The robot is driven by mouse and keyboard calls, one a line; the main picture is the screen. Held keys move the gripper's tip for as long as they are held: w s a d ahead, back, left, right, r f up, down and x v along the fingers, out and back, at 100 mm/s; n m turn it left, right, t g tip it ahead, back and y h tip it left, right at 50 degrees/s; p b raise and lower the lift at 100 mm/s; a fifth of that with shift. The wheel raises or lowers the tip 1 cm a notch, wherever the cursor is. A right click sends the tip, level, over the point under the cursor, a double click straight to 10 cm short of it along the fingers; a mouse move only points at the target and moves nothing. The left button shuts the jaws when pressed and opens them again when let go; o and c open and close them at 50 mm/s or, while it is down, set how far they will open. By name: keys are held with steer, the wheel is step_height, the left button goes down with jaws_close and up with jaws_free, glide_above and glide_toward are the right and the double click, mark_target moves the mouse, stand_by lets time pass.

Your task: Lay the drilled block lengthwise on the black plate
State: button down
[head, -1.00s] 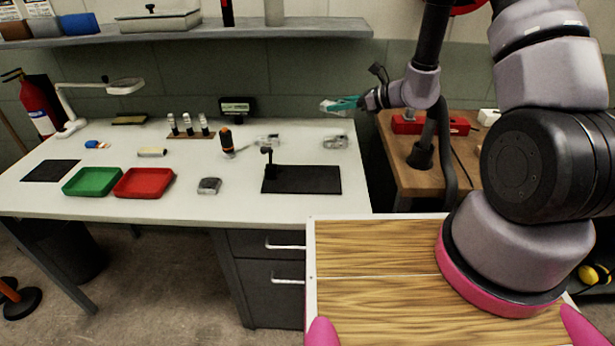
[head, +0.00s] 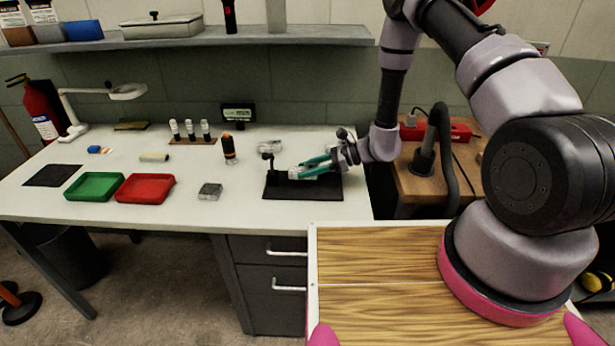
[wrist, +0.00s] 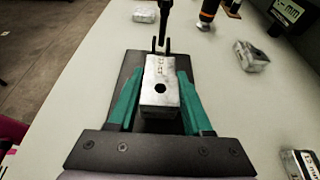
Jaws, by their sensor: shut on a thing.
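The drilled block (wrist: 158,70) is a pale metal bar with a dark round hole in its top face. My gripper (wrist: 160,92), with green fingers, is shut on its two long sides. In the head view my gripper (head: 312,168) is low over the black plate (head: 305,190), at the right of the table, and largely hides the block. In the wrist view the block's long side runs along the plate (wrist: 127,70), toward a black upright post (wrist: 166,22) with a small fork at the plate's far end. I cannot tell whether the block touches the plate.
Other metal blocks lie on the table: one in front (head: 209,191), one behind the post (head: 270,146), and one near my gripper (wrist: 300,163). An orange-black tool (head: 229,150) stands behind. Red (head: 146,188) and green (head: 95,187) trays are at the left.

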steer(key=shift+f, duration=1.35)
steer(key=shift+f, duration=0.1)
steer(key=shift+c, duration=1.6)
jaws_free()
steer(key=v, duration=0.7)
steer(key=shift+d, duration=0.2)
steer(key=shift+s, duration=0.15)
